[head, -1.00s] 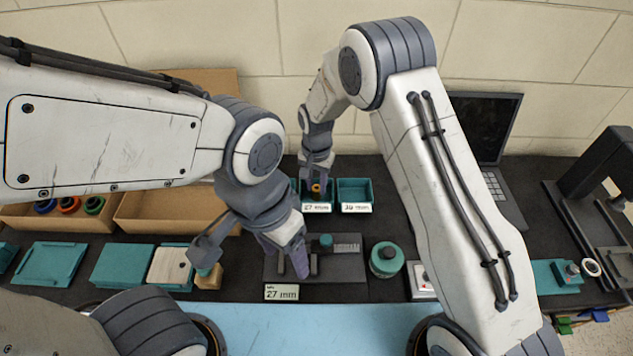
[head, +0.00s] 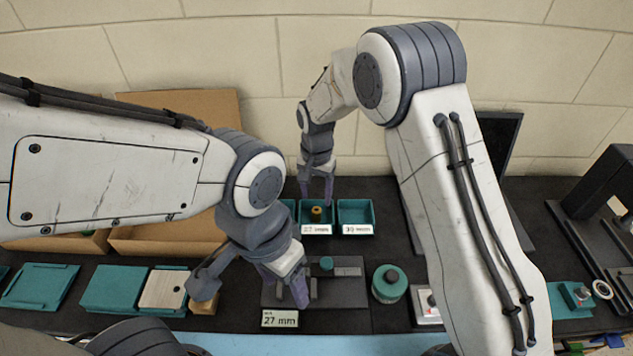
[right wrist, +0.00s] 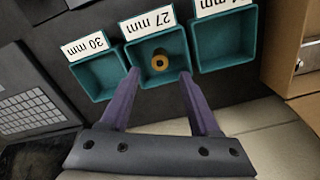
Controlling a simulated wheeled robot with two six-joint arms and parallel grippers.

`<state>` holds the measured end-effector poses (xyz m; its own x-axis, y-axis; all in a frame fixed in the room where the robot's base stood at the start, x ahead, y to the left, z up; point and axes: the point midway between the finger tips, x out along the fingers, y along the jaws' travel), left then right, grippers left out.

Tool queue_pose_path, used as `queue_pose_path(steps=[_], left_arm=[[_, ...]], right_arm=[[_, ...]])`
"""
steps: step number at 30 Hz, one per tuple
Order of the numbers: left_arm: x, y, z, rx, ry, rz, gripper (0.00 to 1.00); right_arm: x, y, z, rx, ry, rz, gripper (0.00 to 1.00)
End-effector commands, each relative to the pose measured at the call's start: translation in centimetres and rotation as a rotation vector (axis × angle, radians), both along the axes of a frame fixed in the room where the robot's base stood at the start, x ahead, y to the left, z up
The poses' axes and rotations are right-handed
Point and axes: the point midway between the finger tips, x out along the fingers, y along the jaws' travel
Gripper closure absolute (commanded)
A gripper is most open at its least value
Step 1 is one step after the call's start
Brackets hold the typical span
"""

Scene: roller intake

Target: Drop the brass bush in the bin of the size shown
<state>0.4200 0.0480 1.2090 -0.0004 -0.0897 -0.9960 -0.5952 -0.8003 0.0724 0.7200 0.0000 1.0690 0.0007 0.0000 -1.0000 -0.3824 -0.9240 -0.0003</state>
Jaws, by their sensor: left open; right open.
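The brass bush (right wrist: 160,62) lies in the middle teal bin (right wrist: 143,85), labelled 27 mm. In the head view the bush (head: 317,211) shows inside that bin (head: 304,217). My right gripper (right wrist: 160,75) is open and empty, its fingers on either side of the bush and apart from it; it also shows above the bins in the head view (head: 318,200). A sign reading 27 mm (head: 280,319) stands at the front of a dark fixture (head: 340,290). My left gripper (head: 292,290) is open over the fixture's left part; its fingertips are partly hidden.
A 30 mm bin (right wrist: 100,78) and another bin (right wrist: 225,50) flank the middle one. A teal round container (head: 388,284) stands right of the fixture. Cardboard boxes (head: 165,238) are at the left and a laptop (head: 500,140) at the back right.

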Motion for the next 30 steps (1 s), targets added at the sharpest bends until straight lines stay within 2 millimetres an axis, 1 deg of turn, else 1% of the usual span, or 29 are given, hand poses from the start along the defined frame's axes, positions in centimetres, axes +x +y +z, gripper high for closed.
queue_pose_path(steps=[1,6,9,12,14,16,17,20,21,23,24,26,27,30], left_arm=[[0.0,0.0,-0.9,0.000,0.000,0.001,0.34],[0.0,0.0,-1.9,0.000,0.000,0.003,0.34],[0.0,0.0,-2.2,0.000,0.000,0.004,0.34],[0.0,0.0,-2.4,0.000,0.000,0.004,0.34],[0.0,0.0,-2.4,0.000,0.000,0.004,0.34],[0.0,0.0,-2.4,0.000,0.000,0.004,0.34],[0.0,0.0,-2.3,0.000,0.000,0.004,0.34],[0.0,0.0,-2.3,0.000,0.000,0.004,0.34],[0.0,0.0,-2.3,0.000,0.000,0.004,0.34],[0.0,0.0,-2.3,0.000,0.000,0.004,0.34],[0.0,0.0,-2.3,0.000,0.000,0.004,0.34],[0.0,0.0,-2.3,0.000,0.000,0.004,0.34],[0.0,0.0,-2.3,0.000,0.000,0.004,0.34],[0.0,0.0,-2.3,0.000,0.000,0.004,0.34]], right_arm=[[0.2,0.1,0.9,0.003,-0.007,0.000,0.37],[0.1,0.0,4.3,0.002,-0.004,0.000,0.37],[0.1,0.0,5.7,0.001,-0.003,0.000,0.37],[-0.1,0.0,6.6,0.001,-0.001,0.003,0.37],[-0.6,0.2,7.2,0.002,-0.001,0.022,0.37],[-2.1,0.5,8.4,0.007,-0.003,0.075,0.37],[-3.2,0.6,8.9,0.011,-0.005,0.110,0.37],[-8.0,0.8,11.0,0.026,-0.011,0.272,0.37],[-10.4,0.8,11.8,0.032,-0.014,0.352,0.37],[-14.1,0.4,12.6,0.042,-0.019,0.473,0.37],[-16.4,0.0,12.9,0.049,-0.022,0.552,0.37],[-19.8,-0.8,13.2,0.057,-0.028,0.664,0.37],[-21.8,-1.4,13.1,0.062,-0.032,0.732,0.37],[-26.0,-2.9,12.7,0.073,-0.039,0.875,0.37]])
